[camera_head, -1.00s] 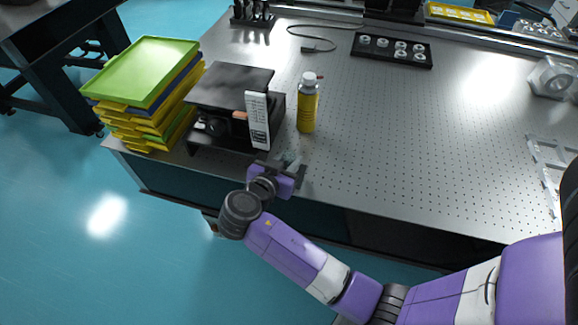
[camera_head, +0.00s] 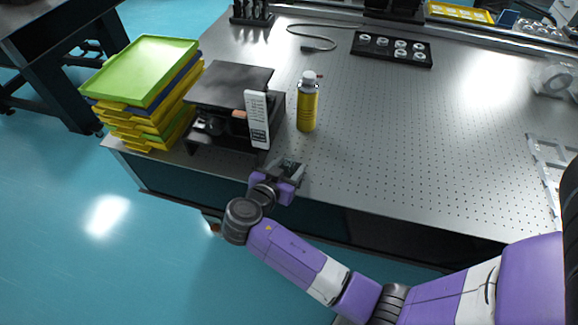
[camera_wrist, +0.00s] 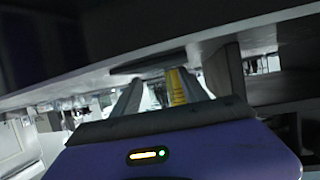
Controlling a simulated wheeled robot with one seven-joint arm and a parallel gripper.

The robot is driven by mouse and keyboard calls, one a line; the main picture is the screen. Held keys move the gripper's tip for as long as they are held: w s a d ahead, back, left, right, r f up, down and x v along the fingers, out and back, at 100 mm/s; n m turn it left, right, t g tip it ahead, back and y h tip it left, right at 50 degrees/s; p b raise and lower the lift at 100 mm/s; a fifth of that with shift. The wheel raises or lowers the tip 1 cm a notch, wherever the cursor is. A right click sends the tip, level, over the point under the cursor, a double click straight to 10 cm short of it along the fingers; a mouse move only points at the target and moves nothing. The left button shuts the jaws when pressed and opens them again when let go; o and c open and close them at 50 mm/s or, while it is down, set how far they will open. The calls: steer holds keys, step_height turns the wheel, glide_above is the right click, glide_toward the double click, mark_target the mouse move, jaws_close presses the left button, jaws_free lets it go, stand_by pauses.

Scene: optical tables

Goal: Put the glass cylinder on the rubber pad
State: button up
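My gripper (camera_head: 287,170) is at the near edge of the perforated table, in front of the black shelf unit. In the wrist view its two fingers (camera_wrist: 163,92) stand apart. Bright, cluttered shapes show between them, and I cannot tell whether clear glass is held there. I cannot make out the glass cylinder for certain in either view. A dark flat piece (camera_wrist: 152,68) lies against the grey table surface just beyond the fingertips in the wrist view; it may be the rubber pad, but I cannot tell. The gripper covers that spot in the head view.
A yellow bottle with a white cap (camera_head: 307,106) stands beyond my gripper. A white handheld device (camera_head: 257,120) leans upright at the black shelf unit (camera_head: 229,82). Stacked trays (camera_head: 146,72) are at the left. A black holder with white rings (camera_head: 391,50) lies farther back. The table's middle is clear.

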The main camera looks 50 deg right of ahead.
steer(key=shift+r, duration=0.2)
steer(key=b+v, duration=0.2)
steer(key=v, duration=1)
steer(key=s+f+n+t+y, duration=0.4)
steer(key=f+n, duration=0.3)
steer(key=f, duration=0.2)
steer(key=s+a+f+n+t+y, duration=0.3)
steer(key=s+a+n+y, duration=0.3)
steer(key=s, duration=0.2)
steer(key=s+a+r+n+t+y, duration=0.1)
steer(key=s+a+r+t, duration=0.1)
steer(key=s+r, duration=0.3)
steer(key=s+a+r+n+t+y, duration=0.1)
steer(key=s+r, duration=0.5)
steer(key=r, duration=0.8)
steer(key=n+t+y, duration=0.1)
steer(key=t, duration=0.1)
steer(key=shift+a+t, duration=0.3)
steer(key=shift+a, duration=0.1)
